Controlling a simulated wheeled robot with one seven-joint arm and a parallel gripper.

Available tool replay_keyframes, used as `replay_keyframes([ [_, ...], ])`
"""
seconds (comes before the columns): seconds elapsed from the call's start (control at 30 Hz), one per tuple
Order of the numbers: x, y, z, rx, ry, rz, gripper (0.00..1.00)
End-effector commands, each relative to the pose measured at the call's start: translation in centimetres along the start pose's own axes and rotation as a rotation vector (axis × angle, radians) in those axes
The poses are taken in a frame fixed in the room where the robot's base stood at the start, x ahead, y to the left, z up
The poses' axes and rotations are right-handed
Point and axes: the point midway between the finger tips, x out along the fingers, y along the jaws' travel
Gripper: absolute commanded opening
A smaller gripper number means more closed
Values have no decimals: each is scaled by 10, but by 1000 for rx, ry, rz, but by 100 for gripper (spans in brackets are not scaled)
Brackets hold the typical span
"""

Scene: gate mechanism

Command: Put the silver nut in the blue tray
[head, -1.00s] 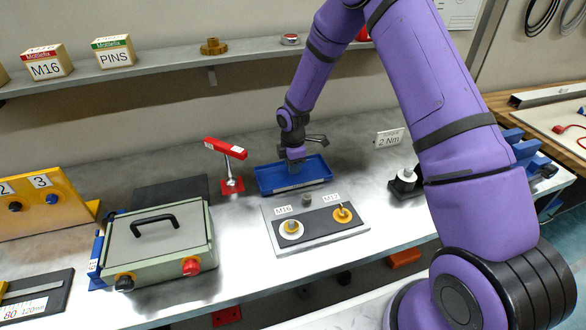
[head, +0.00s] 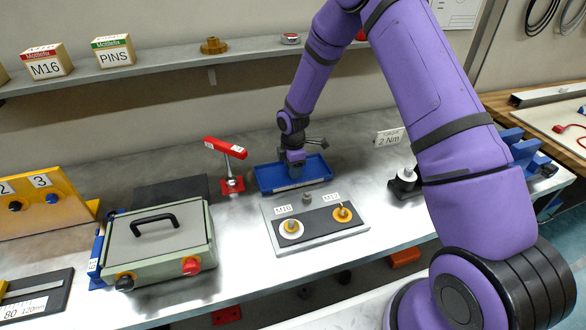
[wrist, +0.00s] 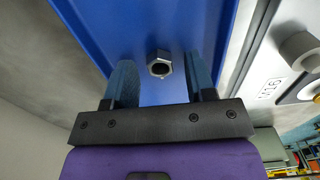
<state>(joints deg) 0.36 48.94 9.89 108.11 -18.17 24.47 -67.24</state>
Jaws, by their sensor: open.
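The blue tray (head: 319,169) lies on the grey bench, in the middle of the head view. My gripper (head: 295,168) points down into it. In the wrist view the silver nut (wrist: 159,64) shows against the blue tray floor (wrist: 150,25), between my two fingers. The fingers stand well apart, with a gap on both sides of the nut. I cannot tell for sure whether the nut rests on the tray floor. In the head view my gripper hides the nut.
A grey plate (head: 353,233) with M16 and M12 posts lies in front of the tray. A red clamp-like stand (head: 231,185) is left of the tray. A green-grey case (head: 188,238) with a black handle sits further left. A shelf (head: 165,71) runs behind.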

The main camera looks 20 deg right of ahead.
Motion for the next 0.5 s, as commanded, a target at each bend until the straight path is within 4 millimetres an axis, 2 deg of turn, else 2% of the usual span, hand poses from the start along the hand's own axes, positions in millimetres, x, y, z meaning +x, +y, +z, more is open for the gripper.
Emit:
replay_keyframes([
  [0.5,-93,0,0,2,0,3,50],
])
